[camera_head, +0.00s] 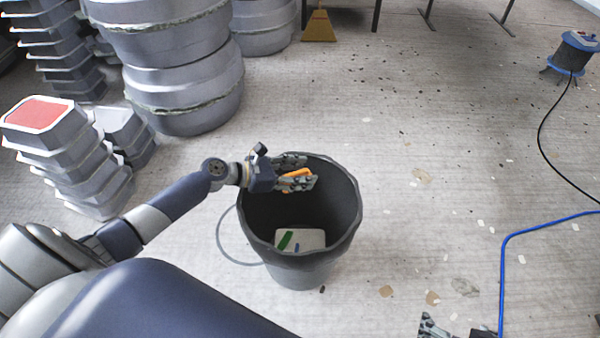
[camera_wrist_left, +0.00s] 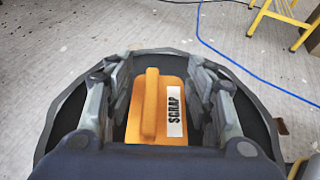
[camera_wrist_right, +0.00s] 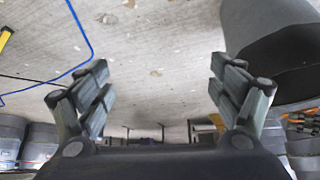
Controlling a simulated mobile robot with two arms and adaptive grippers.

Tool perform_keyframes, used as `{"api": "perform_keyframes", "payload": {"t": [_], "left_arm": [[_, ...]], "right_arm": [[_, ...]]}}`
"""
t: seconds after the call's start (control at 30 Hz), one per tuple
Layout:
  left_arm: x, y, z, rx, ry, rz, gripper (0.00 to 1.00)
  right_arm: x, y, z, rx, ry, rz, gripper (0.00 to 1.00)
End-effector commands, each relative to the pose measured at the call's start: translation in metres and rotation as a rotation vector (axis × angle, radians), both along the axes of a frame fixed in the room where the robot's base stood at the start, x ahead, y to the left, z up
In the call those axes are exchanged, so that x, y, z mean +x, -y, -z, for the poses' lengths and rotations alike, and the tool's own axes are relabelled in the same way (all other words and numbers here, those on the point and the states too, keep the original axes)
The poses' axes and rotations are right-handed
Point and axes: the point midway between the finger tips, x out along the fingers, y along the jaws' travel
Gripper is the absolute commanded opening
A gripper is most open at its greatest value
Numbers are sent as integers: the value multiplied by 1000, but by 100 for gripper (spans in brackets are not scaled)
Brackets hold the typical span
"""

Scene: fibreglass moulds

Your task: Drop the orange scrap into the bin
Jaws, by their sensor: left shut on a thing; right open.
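The orange scrap (camera_head: 297,176) is between the fingers of my left gripper (camera_head: 298,174). In the left wrist view, the scrap (camera_wrist_left: 158,110) is an orange block with a raised bar and a white "SCRAP" label. My left gripper is shut on it and holds it over the mouth of the dark grey bin (camera_head: 300,268). The bin rim surrounds the gripper in the left wrist view. A pale piece with green and blue marks (camera_head: 300,239) lies inside the bin. My right gripper (camera_wrist_right: 162,88) is open and empty; it shows only partly at the bottom of the head view.
Stacked grey moulds (camera_head: 185,85) stand at the back left, and a stack with a red top (camera_head: 75,165) is left of the bin. A blue hose (camera_head: 503,260) and a blue cable reel (camera_head: 575,52) are at the right. The speckled floor right of the bin is mostly clear.

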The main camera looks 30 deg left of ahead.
Motion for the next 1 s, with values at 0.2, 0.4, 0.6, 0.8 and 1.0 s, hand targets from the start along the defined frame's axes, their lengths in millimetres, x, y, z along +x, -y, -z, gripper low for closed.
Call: {"api": "perform_keyframes", "payload": {"t": [0.2,0.4,0.6,0.8,1.0], "left_arm": [[0,0,6,0,0,0,33],[0,0,11,1,1,0,33],[0,0,14,1,1,0,33],[0,0,16,0,0,0,33],[0,0,16,0,0,0,33]], "right_arm": [[29,-10,-14,31,143,-12,86],[52,-18,-31,60,275,-21,86],[70,-25,-49,86,388,-29,86],[79,-29,-60,101,455,-34,86],[81,-30,-64,105,472,-35,86]]}}
